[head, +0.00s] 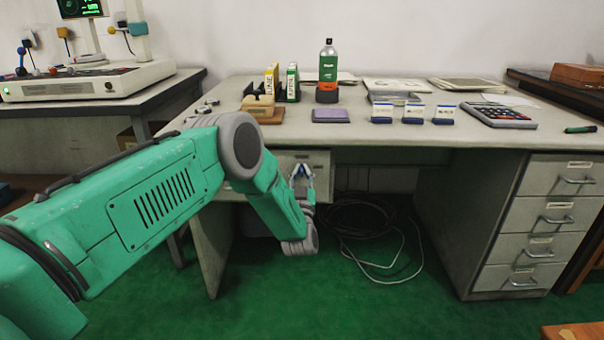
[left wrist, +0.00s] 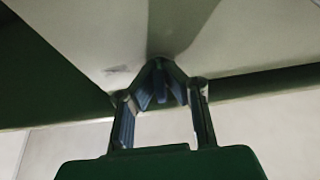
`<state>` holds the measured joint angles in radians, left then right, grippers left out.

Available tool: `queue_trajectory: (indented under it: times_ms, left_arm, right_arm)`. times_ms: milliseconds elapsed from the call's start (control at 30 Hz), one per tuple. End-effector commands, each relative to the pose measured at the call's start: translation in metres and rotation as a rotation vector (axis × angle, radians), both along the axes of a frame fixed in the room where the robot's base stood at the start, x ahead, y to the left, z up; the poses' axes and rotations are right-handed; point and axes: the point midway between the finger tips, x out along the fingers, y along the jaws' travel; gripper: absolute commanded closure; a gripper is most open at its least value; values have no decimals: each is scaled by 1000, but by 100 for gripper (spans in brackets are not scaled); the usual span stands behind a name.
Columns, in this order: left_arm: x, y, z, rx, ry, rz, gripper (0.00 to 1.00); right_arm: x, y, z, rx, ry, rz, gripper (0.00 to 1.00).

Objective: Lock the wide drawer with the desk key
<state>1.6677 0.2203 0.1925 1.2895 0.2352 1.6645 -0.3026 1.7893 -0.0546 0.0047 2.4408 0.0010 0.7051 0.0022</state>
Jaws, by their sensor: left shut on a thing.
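The wide drawer (head: 319,160) is a pale grey front under the desktop, left of the knee space; my left arm covers much of it. It looks closed. My left gripper (head: 301,169) is in front of the drawer front, fingertips close to it; I cannot tell whether they touch. In the left wrist view the fingers of my left gripper (left wrist: 159,70) come together against a pale surface. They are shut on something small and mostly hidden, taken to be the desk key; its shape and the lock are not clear. My right gripper is out of view.
The desk top (head: 350,138) holds a bottle (head: 328,62), a purple pad (head: 331,115), several small labelled boxes and a calculator (head: 498,115). A drawer pedestal (head: 535,225) stands at right. Cables (head: 365,225) lie on the green floor below the drawer.

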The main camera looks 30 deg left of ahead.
Motion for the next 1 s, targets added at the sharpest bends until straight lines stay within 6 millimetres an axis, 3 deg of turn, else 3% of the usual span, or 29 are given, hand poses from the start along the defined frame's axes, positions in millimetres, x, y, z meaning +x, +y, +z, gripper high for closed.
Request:
queue_trajectory:
  times_ms: [400, 467, 833, 1000]
  left_arm:
    - [-1, -1, -5, -6, 8, -2, 100]
    - [-1, -1, -5, -6, 8, -2, 74]
    - [-3, -2, -2, -4, 1, 0, 73]
    - [-20, -13, -12, -4, 5, -3, 73]
  right_arm:
    - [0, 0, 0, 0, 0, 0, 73]
    - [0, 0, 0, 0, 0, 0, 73]
    - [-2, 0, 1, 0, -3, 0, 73]
    - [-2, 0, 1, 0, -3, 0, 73]
